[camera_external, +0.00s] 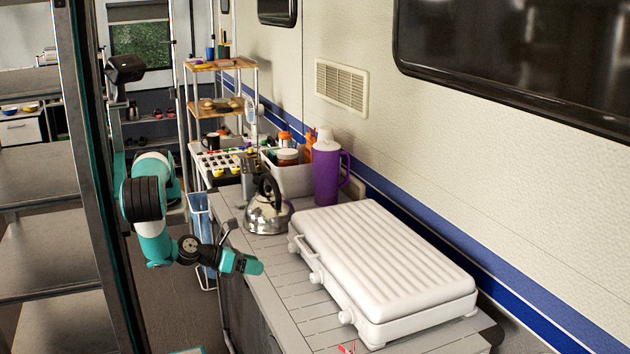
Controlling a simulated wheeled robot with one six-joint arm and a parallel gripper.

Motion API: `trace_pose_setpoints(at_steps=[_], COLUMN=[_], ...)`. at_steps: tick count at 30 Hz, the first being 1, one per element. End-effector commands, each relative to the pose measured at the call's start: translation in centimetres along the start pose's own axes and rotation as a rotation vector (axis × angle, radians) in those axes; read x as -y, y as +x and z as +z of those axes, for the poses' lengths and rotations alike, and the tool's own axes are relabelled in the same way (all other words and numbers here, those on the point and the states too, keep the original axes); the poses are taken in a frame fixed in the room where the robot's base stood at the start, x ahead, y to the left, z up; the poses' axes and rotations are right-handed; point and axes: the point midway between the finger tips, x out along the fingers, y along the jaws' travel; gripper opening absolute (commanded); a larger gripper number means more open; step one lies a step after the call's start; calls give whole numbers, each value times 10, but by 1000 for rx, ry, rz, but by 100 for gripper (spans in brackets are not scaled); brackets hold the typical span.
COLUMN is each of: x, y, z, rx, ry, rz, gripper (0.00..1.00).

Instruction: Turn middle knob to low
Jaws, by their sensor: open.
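A white stove with a closed, ridged lid (385,258) sits on the counter along the trailer wall. Its front side faces left and carries three white knobs. The middle knob (315,278) is between the far knob (292,245) and the near knob (346,317). The knob's setting is too small to read. My gripper (257,266) is open, teal at its end, and points right toward the stove's front. It is left of the middle knob with a gap between them. It touches nothing that I can see.
A steel kettle (267,212) stands beyond the stove, with a purple jug (326,170) and a bin of bottles (293,178) behind it. A small red item (347,348) lies near the front edge. The counter strip (290,297) before the knobs is mostly clear.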

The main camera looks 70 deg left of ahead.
Motion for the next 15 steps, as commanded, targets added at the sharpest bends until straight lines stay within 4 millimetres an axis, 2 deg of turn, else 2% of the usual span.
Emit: trace_pose_setpoints(at_steps=[11,15], x=[-4,-3], y=[60,72], z=[-7,-8], rx=[4,0], ry=[-14,-13], rz=[6,6], gripper=[59,59])
